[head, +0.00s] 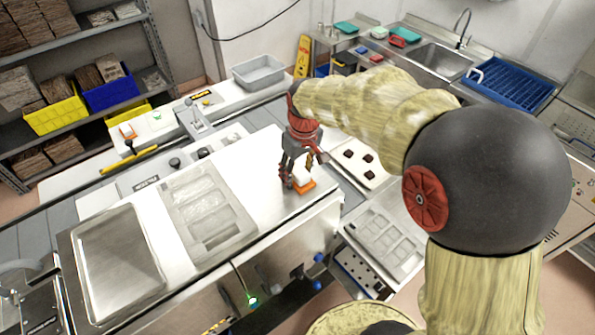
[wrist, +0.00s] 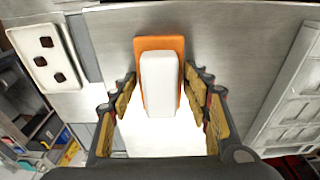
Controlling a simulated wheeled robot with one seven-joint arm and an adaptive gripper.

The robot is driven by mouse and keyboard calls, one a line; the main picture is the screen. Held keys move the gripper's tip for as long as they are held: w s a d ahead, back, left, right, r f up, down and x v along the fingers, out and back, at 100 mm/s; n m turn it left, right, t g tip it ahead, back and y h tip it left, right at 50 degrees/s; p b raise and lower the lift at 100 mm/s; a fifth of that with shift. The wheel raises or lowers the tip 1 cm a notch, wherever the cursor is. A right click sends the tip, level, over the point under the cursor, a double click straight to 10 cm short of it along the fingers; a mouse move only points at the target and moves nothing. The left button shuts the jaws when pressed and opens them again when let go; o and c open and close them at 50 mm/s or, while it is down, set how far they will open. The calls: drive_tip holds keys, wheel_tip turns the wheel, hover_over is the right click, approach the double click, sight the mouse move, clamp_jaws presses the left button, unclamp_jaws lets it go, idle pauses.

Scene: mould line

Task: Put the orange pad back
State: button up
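The orange pad (head: 305,187), with a white block-shaped grip on top, lies flat on the metal table near its right edge. In the wrist view the orange pad (wrist: 160,44) shows behind its white grip (wrist: 160,85). My gripper (head: 299,172) is right over it and points down. In the wrist view my gripper (wrist: 161,95) is open, with yellow-lined fingers on both sides of the white grip. Gaps show between the fingers and the grip, so nothing is held.
A grey mould tray (head: 205,213) and a flat metal tray (head: 118,262) lie on the table to the left. A white plate with dark squares (head: 360,162) is beyond the right edge.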

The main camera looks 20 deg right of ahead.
sight(301, 172)
drive_tip(key=shift+o, duration=1.4)
drive_tip(key=shift+r, duration=0.3)
wheel_tip(301, 172, up, 11)
drive_tip(key=s+b, duration=0.1)
drive_tip(key=b, duration=0.1)
drive_tip(key=s+m+t, duration=0.3)
drive_tip(key=s+t, duration=0.1)
drive_tip(key=s, duration=1.7)
drive_tip(key=shift+r+m, duration=0.3)
drive_tip(key=shift+r, duration=0.05)
